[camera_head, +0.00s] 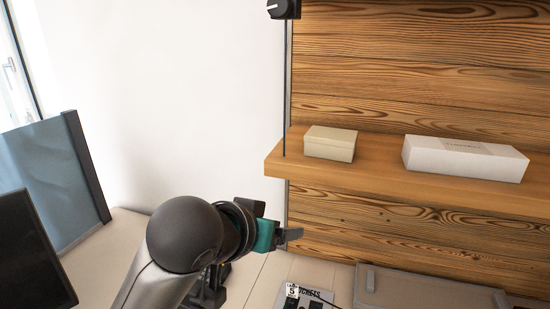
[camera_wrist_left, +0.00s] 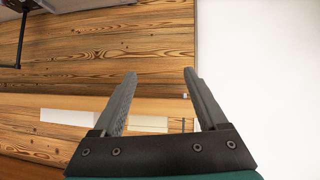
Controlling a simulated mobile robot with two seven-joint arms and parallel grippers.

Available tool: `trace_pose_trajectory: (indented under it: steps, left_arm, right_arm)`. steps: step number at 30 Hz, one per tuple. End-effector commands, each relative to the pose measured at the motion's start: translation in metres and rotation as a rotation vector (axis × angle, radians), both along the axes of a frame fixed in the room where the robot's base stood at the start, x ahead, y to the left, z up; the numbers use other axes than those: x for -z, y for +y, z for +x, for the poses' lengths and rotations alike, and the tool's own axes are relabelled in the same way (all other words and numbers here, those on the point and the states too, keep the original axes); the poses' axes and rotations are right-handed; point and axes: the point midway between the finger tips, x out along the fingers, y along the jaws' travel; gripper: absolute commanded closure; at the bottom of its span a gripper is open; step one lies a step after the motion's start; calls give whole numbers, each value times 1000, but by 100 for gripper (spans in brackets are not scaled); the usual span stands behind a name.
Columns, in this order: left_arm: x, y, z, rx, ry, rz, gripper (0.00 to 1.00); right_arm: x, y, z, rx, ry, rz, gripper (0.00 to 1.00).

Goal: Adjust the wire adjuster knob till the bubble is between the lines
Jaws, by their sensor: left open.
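The black adjuster knob (camera_head: 283,9) with a white pointer mark sits at the top edge of the head view, partly cut off. A thin dark wire (camera_head: 285,90) runs down from it to the left end of the wooden shelf (camera_head: 272,166). My left gripper (camera_head: 292,235) is below the shelf's left end, well below the knob and apart from it. In the left wrist view its two fingers (camera_wrist_left: 160,73) are spread with nothing between them. No bubble or level lines can be made out. My right gripper is not in view.
A beige box (camera_head: 330,144) and a long white box (camera_head: 465,160) stand on the shelf against the plank wall (camera_head: 400,60). A grey case (camera_head: 425,288) lies below. A dark screen (camera_head: 30,260) and a bluish panel (camera_head: 55,170) stand at left. The space before the white wall is free.

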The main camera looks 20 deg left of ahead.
Motion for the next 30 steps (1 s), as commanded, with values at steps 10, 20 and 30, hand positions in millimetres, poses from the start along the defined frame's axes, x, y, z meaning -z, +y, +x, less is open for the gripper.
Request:
trace_pose_trajectory:
  steps: [10,20,30]
  left_arm:
    - [-137,1,16,-40,-239,-46,25]
    - [-253,14,-8,-118,-446,-96,25]
    - [-329,31,-47,-201,-599,-157,25]
  right_arm:
    - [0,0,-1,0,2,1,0]
    - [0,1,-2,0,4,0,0]
    - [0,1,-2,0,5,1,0]
